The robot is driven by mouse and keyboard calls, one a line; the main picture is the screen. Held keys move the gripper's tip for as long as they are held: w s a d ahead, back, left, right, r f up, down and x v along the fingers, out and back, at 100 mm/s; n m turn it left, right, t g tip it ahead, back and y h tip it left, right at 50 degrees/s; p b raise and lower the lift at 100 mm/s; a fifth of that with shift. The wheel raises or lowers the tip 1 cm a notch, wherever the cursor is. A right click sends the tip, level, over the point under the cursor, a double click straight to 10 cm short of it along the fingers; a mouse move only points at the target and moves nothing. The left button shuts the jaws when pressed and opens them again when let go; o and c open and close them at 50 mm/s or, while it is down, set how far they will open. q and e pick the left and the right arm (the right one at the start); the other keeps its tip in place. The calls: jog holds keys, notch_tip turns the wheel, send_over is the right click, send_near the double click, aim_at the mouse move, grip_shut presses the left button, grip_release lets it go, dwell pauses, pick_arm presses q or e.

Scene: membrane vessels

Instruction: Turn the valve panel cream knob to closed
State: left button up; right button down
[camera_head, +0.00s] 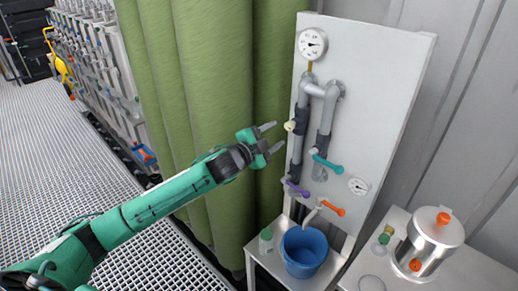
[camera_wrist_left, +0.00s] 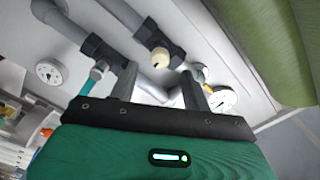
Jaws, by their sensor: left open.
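The cream knob (camera_head: 289,126) sits on the left side of the grey pipework on the white valve panel (camera_head: 375,85). It also shows in the left wrist view (camera_wrist_left: 159,60), a round cream cap on a dark valve body, beyond and between my fingers. My left gripper (camera_head: 274,136) is open and empty, just to the left of the knob in the head view. Its two fingers also show in the left wrist view (camera_wrist_left: 160,88). I see no contact between fingers and knob. My right gripper is not in view.
The panel also carries a teal handle (camera_head: 327,161), a purple handle (camera_head: 297,188), an orange-handled tap (camera_head: 331,208) and gauges (camera_head: 312,43). A blue bucket (camera_head: 304,255) stands below. A metal vessel (camera_head: 430,240) stands at right.

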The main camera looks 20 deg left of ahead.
pick_arm(q)
jog(key=b+v, duration=0.1)
jog(key=v, duration=0.5)
jog(key=shift+s, duration=0.2)
jog(key=shift+f, duration=0.1)
